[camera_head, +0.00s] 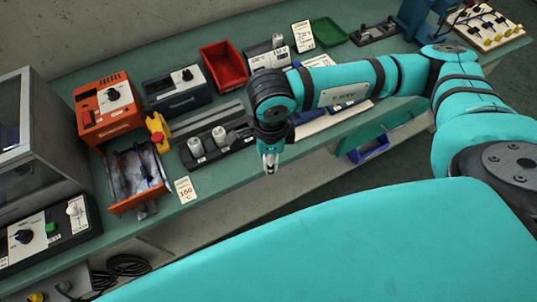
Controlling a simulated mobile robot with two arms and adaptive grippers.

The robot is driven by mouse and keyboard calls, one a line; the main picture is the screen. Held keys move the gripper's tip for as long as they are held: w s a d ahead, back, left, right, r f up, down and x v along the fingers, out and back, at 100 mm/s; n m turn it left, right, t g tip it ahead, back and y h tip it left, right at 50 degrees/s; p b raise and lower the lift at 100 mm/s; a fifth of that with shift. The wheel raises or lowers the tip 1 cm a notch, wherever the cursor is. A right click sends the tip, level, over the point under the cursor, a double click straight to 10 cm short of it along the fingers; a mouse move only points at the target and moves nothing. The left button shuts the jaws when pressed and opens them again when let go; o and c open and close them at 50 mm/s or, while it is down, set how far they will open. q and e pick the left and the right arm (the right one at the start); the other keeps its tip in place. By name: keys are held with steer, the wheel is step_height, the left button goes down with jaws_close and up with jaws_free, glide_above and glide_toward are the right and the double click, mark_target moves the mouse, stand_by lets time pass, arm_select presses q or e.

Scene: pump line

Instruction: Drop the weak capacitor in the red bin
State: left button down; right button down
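The red bin (222,66) stands at the back of the green bench and looks empty. Two pale cylinders that look like capacitors, a left one (195,145) and a right one (219,135), stand upright in a black holder (212,154) on the bench. I cannot tell which is weak. My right gripper (270,165) hangs pointing down near the bench's front edge, to the right of the holder and apart from it. Its fingers look close together, with nothing clearly held, but they are too small to judge. My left gripper is not in view.
An orange instrument (104,108) and a dark meter (177,88) stand left of the bin. An orange-edged drawer or tray (136,176) and a "150" card (185,189) lie near the front. A green tray (328,32) is at the back. My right arm covers part of the bench.

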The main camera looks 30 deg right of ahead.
steer(key=shift+r+p, duration=0.65)
steer(key=shift+r, duration=0.95)
